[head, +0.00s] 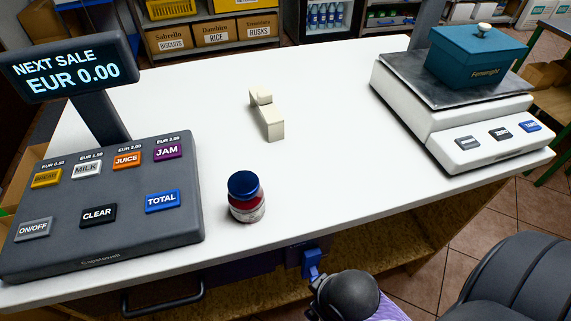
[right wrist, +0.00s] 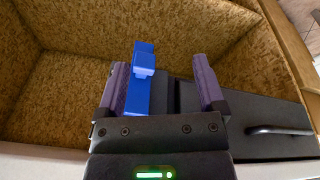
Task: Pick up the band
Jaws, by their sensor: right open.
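My right gripper (right wrist: 162,85) is open, its two purple fingers apart, in front of the space under the counter. A blue bar-shaped piece with a small raised block (right wrist: 140,82) shows between the fingers, close to the left one; I cannot tell whether it touches. The blue piece also shows in the head view (head: 312,264), below the counter's front edge. Nothing in view is plainly a band; I cannot tell whether the blue piece is it. A cream bar of similar shape (head: 267,115) lies on the white counter. My left gripper is not in view.
On the counter (head: 330,165) stand a till (head: 95,250), a red jar with a blue lid (head: 246,197), and a scale (head: 465,120) bearing a teal box (head: 475,58). Under it are a brown shelf space (right wrist: 60,90) and a dark drawer with a handle (right wrist: 280,130).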

